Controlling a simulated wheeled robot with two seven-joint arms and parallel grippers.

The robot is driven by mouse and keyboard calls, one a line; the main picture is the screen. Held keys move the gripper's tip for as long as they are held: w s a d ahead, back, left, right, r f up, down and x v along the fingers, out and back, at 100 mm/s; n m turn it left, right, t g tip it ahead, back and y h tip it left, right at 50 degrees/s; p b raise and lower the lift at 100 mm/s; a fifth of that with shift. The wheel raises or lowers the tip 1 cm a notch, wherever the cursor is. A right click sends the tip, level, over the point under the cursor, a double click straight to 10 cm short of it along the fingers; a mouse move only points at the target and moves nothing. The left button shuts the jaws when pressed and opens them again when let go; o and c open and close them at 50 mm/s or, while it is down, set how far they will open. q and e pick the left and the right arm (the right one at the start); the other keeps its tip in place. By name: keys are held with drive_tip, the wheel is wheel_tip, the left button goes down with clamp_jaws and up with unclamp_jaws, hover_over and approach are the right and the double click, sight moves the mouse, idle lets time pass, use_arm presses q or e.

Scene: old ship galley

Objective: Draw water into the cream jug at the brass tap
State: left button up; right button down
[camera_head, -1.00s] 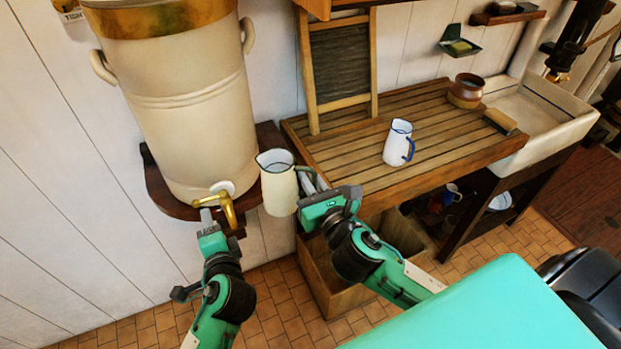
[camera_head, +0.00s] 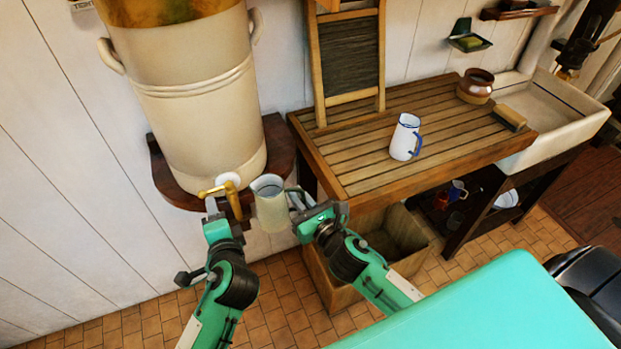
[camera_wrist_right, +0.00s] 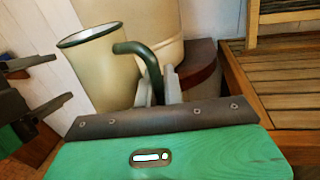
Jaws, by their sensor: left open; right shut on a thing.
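The cream jug (camera_head: 270,207) is held upright in the air by my right gripper (camera_head: 299,203), which is shut on its dark green handle. In the right wrist view the jug (camera_wrist_right: 98,72) shows its open, dark-rimmed mouth. The brass tap (camera_head: 232,200) sticks out from the foot of the big stoneware water vessel (camera_head: 205,110). The jug is just right of the tap, its mouth at about spout height. My left gripper (camera_head: 211,205) is open at the left end of the tap's lever; I cannot tell whether it touches. No water stream shows.
The vessel stands on a dark wooden shelf (camera_head: 278,150). To the right, a slatted draining board (camera_head: 360,175) holds a white-and-blue jug (camera_head: 405,138), a brown pot (camera_head: 475,86) and a brush (camera_head: 509,117). A wooden bin (camera_head: 320,265) stands below the board's left end.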

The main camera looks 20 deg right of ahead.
drive_tip(key=s+a+f+n+g+y, duration=0.1)
drive_tip(key=s+a+f+n+y, duration=0.2)
drive_tip(key=f, duration=0.7)
drive_tip(key=s+a+f+n+g+y, duration=0.2)
drive_tip(key=s+a+f+y, duration=0.25)
drive_tip(key=f, duration=0.55)
drive_tip(key=w, duration=1.5)
drive_tip(key=shift+w+a+r+h, duration=0.2)
drive_tip(key=shift+w+r+h, duration=0.05)
drive_tip(key=shift+w+h, duration=0.2)
